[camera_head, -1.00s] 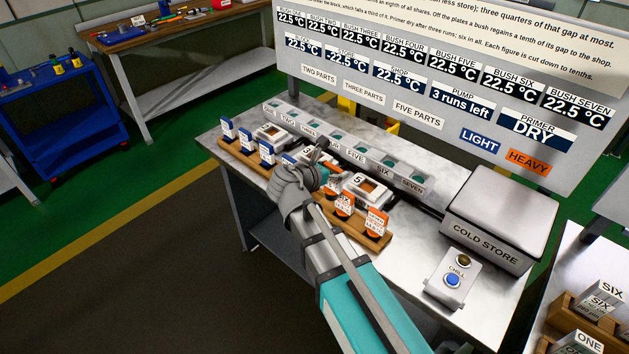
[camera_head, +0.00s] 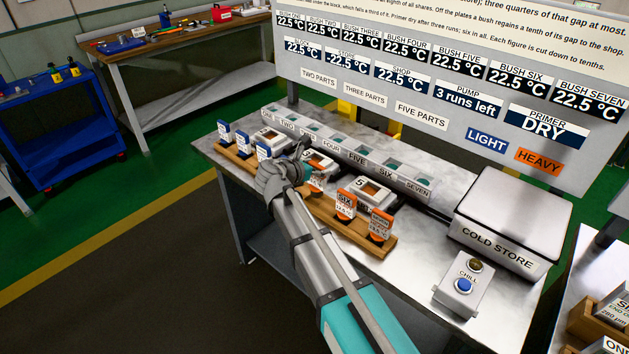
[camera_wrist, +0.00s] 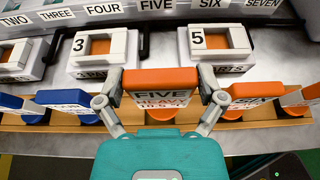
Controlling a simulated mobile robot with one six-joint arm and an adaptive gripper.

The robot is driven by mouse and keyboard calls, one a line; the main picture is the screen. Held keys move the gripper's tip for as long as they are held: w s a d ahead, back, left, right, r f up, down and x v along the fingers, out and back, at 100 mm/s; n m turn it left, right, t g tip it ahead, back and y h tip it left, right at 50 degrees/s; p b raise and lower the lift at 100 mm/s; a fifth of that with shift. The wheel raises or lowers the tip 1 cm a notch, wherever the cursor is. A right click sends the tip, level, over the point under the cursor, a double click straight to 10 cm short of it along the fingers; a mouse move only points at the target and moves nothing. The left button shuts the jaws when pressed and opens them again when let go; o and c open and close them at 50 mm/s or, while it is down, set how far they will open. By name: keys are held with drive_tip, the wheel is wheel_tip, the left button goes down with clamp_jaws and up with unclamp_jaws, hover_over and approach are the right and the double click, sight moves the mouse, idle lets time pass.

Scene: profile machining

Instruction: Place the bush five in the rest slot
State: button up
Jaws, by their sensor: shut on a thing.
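In the wrist view, bush five (camera_wrist: 160,88), an orange block with a white label reading FIVE HEAVY, sits between the two fingers of my gripper (camera_wrist: 160,100). The gripper is shut on it. In the head view my gripper (camera_head: 297,165) is over the wooden rack (camera_head: 325,211), left of bush six (camera_head: 346,204). The numbered row of slots lies behind, with the FIVE label (camera_head: 357,161) near its middle.
Blocks marked 3 (camera_wrist: 100,52) and 5 (camera_wrist: 216,48) stand between rack and slot row. Blue bushes (camera_wrist: 78,105) are left, orange ones (camera_wrist: 240,103) right. The cold store (camera_head: 508,215) and chill button box (camera_head: 460,287) occupy the bench's right end.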

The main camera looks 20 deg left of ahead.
sight(313, 177)
drive_tip(key=shift+f, duration=0.1)
idle(0.3)
drive_tip(key=shift+w+a+f+b, duration=0.2)
drive_tip(key=shift+f+b, duration=0.2)
drive_tip(key=shift+w+a+f+b, duration=0.15)
drive_tip(key=shift+w+f+b, duration=0.05)
drive_tip(key=shift+f+b, duration=1.35)
drive_tip(key=shift+b, duration=0.05)
drive_tip(key=shift+f, duration=0.15)
drive_tip(key=o, duration=1)
drive_tip(key=shift+s, duration=0.1)
